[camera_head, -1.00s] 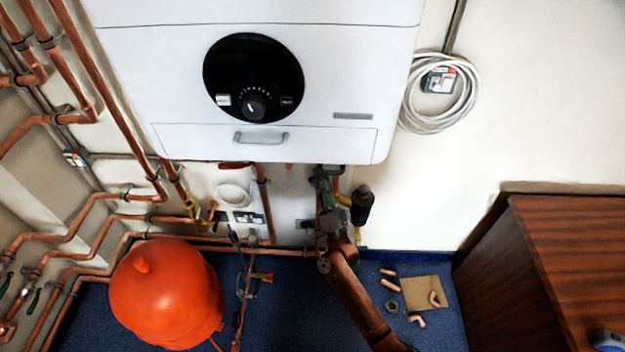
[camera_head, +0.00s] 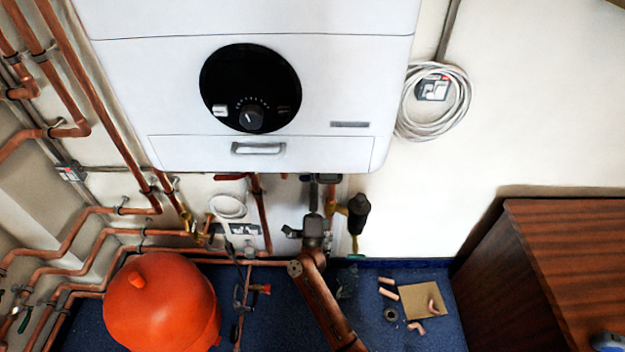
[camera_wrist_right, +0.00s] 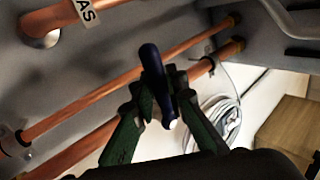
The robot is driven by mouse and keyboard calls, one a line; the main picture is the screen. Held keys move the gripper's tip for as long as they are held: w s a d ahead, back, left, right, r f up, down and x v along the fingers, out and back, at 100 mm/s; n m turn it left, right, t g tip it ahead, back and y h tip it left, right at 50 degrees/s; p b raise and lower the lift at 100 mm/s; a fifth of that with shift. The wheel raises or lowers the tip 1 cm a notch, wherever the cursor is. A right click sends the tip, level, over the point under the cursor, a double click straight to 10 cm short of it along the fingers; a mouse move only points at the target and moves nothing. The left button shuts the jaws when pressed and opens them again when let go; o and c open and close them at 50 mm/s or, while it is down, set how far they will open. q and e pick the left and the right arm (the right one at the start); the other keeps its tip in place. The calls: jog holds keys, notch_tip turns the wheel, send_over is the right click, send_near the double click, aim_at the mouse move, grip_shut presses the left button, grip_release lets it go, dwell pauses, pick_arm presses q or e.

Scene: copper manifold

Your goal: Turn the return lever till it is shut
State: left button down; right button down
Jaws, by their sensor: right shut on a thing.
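The return lever seems to be the dark blue handle (camera_wrist_right: 153,68) in the right wrist view. My right gripper (camera_wrist_right: 163,98) has its two green fingers closed on either side of this handle. In the head view my right gripper (camera_head: 319,184) reaches up to the underside of the white boiler (camera_head: 270,152). The valve body and how far the lever is turned cannot be made out. My left gripper is in neither view.
Copper pipes (camera_wrist_right: 115,95) run close beside the gripper under the boiler. A black fitting (camera_head: 358,212) hangs just right of my wrist. An orange vessel (camera_head: 162,305) stands lower left. Loose copper fittings lie by a cardboard piece (camera_head: 418,301) on the blue floor. A wooden cabinet (camera_head: 535,265) stands right.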

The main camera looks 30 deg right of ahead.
jog(key=shift+r, duration=0.3)
jog(key=c, duration=1.9)
grip_release()
jog(key=shift+d, duration=0.1)
jog(key=shift+c, duration=0.2)
jog(key=shift+f, duration=0.15)
jog(key=shift+s+f, duration=0.15)
jog(key=v, duration=1.1)
jog(key=shift+s+a+f, duration=0.15)
jog(key=shift+a, duration=0.1)
jog(key=shift+f, duration=0.1)
